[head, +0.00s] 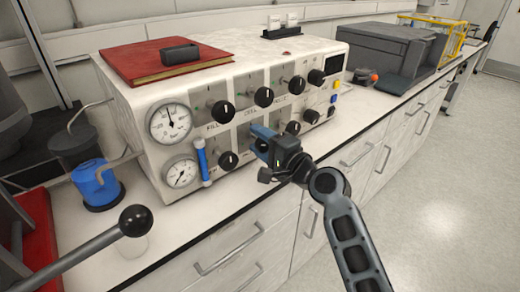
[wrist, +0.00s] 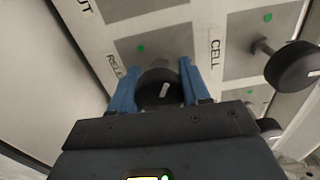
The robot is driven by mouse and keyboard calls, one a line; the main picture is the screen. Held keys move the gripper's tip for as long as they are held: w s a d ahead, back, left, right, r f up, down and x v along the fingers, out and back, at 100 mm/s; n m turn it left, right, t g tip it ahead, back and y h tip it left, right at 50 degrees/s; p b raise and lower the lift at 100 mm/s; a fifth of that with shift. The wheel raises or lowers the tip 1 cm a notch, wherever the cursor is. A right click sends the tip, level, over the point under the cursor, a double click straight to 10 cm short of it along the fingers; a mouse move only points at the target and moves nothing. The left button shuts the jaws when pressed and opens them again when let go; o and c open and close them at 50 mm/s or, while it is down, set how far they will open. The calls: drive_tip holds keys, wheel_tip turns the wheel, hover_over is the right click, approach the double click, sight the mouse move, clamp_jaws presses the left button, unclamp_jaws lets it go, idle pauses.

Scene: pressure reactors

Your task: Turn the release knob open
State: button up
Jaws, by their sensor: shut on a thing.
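The release knob (wrist: 152,88) is black and round, with a white mark that is slightly tilted from the vertical in the wrist view. It sits on a grey plate with a green dot, beside a partly hidden label beginning "RELE". My gripper (wrist: 158,92) has its blue fingers on both sides of this knob, shut on it. In the head view my gripper (head: 263,141) is at the lower knob row of the white reactor panel (head: 205,105), and it hides the knob there.
A dark lever ball (head: 136,220) stands at front left.

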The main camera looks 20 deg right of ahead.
sight(266, 147)
drive_tip(key=n+b, duration=0.1)
drive_tip(key=n, duration=0.1)
drive_tip(key=n+b, duration=0.4)
drive_tip(key=shift+f+n, duration=0.3)
drive_tip(key=n+b, duration=0.4)
drive_tip(key=n, duration=0.1)
drive_tip(key=shift+r+b, duration=0.15)
drive_tip(key=shift+b, duration=0.2)
drive_tip(key=shift+a+n, duration=0.1)
drive_tip(key=shift+n, duration=0.2)
drive_tip(key=o, duration=1.1)
drive_tip(key=shift+r, duration=0.1)
drive_tip(key=shift+c, duration=0.2)
drive_tip(key=v, duration=0.7)
drive_tip(key=shift+s+d, duration=0.2)
drive_tip(key=shift+s, duration=0.15)
